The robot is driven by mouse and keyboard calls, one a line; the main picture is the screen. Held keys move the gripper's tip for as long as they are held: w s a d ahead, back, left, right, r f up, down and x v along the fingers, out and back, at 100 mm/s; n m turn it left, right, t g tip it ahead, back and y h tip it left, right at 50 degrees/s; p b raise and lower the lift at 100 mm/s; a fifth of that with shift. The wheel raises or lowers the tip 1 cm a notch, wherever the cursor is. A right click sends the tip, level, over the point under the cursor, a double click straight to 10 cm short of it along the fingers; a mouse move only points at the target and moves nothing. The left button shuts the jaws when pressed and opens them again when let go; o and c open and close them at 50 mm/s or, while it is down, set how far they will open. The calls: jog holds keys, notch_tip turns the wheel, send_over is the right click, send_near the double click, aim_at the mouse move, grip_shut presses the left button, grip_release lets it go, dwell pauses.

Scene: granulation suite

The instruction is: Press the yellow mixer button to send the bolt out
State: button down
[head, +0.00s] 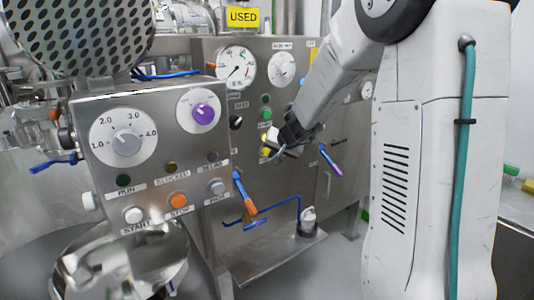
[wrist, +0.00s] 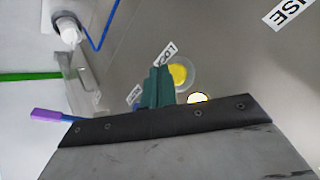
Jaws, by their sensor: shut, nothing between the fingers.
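My gripper (head: 273,152) is shut and empty, close in front of the steel panel in the head view. In the wrist view its teal fingers (wrist: 157,88) point at the panel, just left of a round yellow button (wrist: 181,75) in a pale ring. A second, brighter yellow round (wrist: 197,97) is partly hidden behind the gripper body. In the head view a yellow spot (head: 265,138) shows beside the gripper, partly covered by it. I cannot tell whether the fingertips touch the panel. I can make out no bolt.
A nearer control box (head: 150,150) with dials and an orange stop button (head: 179,200) stands left. Orange (head: 244,193) and purple (head: 329,161) handles stick out below and beside the gripper. Blue tubing (head: 285,201) runs beneath it to a white-topped fitting (head: 308,218).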

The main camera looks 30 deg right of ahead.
jog(key=shift+w, duration=0.35)
jog(key=shift+w, duration=0.45)
dwell(0.5)
jog(key=shift+s, duration=0.95)
jog(key=s, duration=0.4)
jog(key=shift+s+d, duration=0.1)
jog(key=shift+s, duration=0.3)
dwell(2.1)
